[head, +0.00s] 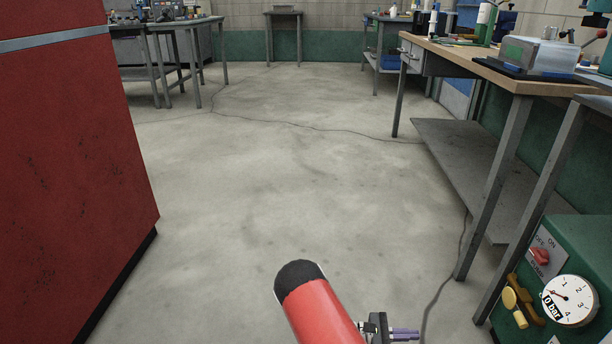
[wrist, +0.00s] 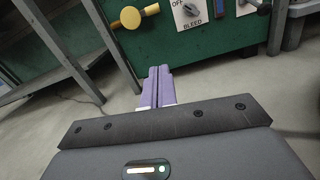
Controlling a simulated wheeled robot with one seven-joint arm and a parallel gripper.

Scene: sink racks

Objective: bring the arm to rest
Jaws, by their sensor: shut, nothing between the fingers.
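My gripper (wrist: 158,87) shows in the wrist view with its two purple fingers pressed together and nothing between them. It points toward the foot of a green machine. In the head view my gripper (head: 405,335) shows at the bottom edge, right of centre, next to a red and black part of my own arm. It is over the bare floor, left of the green machine (head: 577,235) and apart from it.
A red cabinet (head: 70,150) stands close on the left. A workbench (head: 520,80) with a lower shelf (head: 470,165) runs along the right. The green machine carries a gauge (head: 570,300), a red knob (head: 540,256) and a yellow valve handle (head: 516,308). The concrete floor (head: 270,180) between is clear.

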